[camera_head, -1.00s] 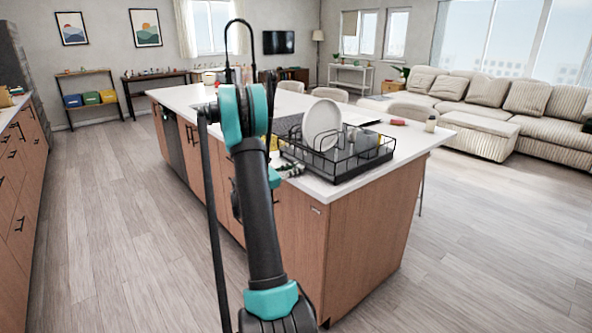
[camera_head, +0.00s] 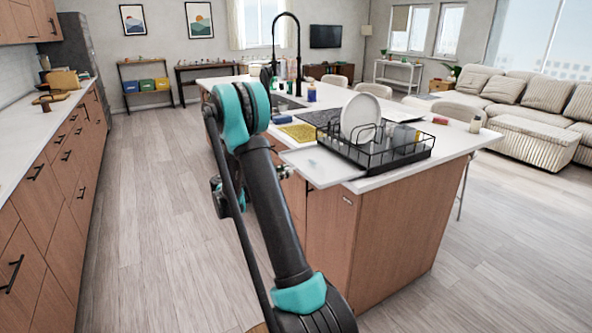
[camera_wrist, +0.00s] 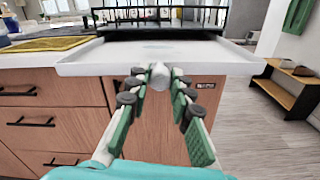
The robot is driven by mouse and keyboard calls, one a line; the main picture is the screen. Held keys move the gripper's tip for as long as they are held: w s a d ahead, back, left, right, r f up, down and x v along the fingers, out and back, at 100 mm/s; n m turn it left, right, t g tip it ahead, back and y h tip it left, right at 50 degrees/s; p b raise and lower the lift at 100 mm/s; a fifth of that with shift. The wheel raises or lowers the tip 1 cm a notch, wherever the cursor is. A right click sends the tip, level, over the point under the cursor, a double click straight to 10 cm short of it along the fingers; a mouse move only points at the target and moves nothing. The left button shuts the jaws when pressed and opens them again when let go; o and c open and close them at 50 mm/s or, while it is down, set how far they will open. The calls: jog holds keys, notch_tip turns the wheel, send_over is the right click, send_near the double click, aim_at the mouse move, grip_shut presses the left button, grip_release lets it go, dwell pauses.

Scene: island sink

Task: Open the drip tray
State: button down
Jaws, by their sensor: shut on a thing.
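The drip tray (camera_head: 326,168) is a flat light-grey tray. It sticks out from under the black dish rack (camera_head: 376,152), past the counter's edge on the sink side. It also shows in the wrist view (camera_wrist: 160,58), with its low front rim facing me. My gripper (camera_wrist: 158,80) has its fingertips closed around a small whitish knob (camera_wrist: 159,74) at the middle of that rim.
The rack holds a white plate (camera_head: 360,118) and a grey cup (camera_head: 404,138). A yellow mat (camera_head: 300,133) lies on the island left of it. Wooden cabinets (camera_head: 62,180) stand across the aisle at left. The floor (camera_head: 150,230) between is clear.

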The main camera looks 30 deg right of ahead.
jog(key=shift+a, duration=0.55)
jog(key=c, duration=1.3)
grip_release()
jog(key=a, duration=0.8)
jog(key=s+a, duration=0.1)
jog(key=a, duration=0.3)
